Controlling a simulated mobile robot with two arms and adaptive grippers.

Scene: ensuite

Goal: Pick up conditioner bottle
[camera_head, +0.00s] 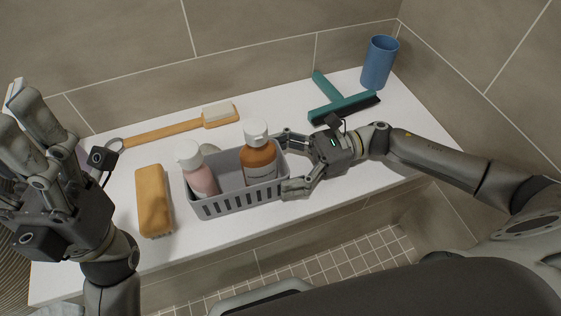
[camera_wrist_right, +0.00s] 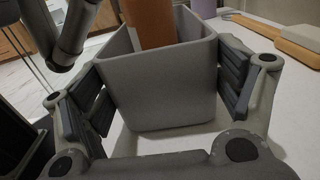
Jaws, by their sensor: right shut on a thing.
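A grey slotted basket (camera_head: 240,203) stands on the white ledge and holds two white-capped bottles. The pink bottle (camera_head: 203,180) is at its left and the orange-brown bottle (camera_head: 259,165) at its right; I cannot read which is the conditioner. My right gripper (camera_head: 284,164) is shut on the right end of the basket, one finger on each side. In the right wrist view the basket's end wall (camera_wrist_right: 160,88) sits between the finger pads, with the orange bottle (camera_wrist_right: 148,22) standing inside. My left gripper (camera_head: 25,125) is raised at the left, away from the basket; its opening is unclear.
A teal squeegee (camera_head: 343,106) and a blue cup (camera_head: 379,63) are at the back right. The tiled wall bounds the ledge behind; its front edge is close.

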